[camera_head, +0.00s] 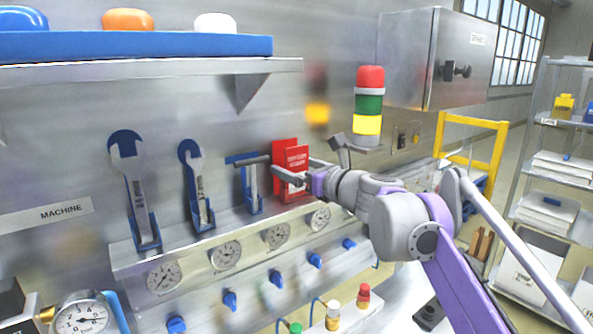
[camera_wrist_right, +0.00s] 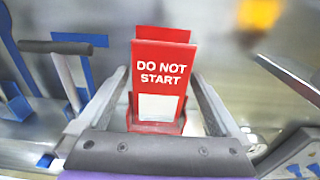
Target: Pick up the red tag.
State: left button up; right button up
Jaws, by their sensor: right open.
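The red tag (camera_wrist_right: 161,72), marked "DO NOT START", stands upright in a red holder (camera_wrist_right: 142,126) in the right wrist view. In the head view the red tag (camera_head: 297,163) is on the ledge along the machine's back panel, partly hidden by my right gripper. My right gripper (camera_head: 281,177) is open and empty in front of the tag. In the right wrist view its two fingers (camera_wrist_right: 158,85) point at the tag, one on each side; I cannot tell if they touch it. My left gripper is not in view.
A T-handled tool (camera_head: 251,185) in a blue holder stands just left of the tag, close to my gripper. Two wrenches (camera_head: 197,185) hang further left. A signal light (camera_head: 369,103) and a grey box (camera_head: 433,60) are to the right. Gauges (camera_head: 277,236) and blue knobs lie below.

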jog(key=shift+w+a, duration=0.1)
jog(key=shift+w, duration=0.1)
jog(key=shift+s, duration=0.15)
jog(key=shift+c, duration=1.3)
jog(key=c, duration=1)
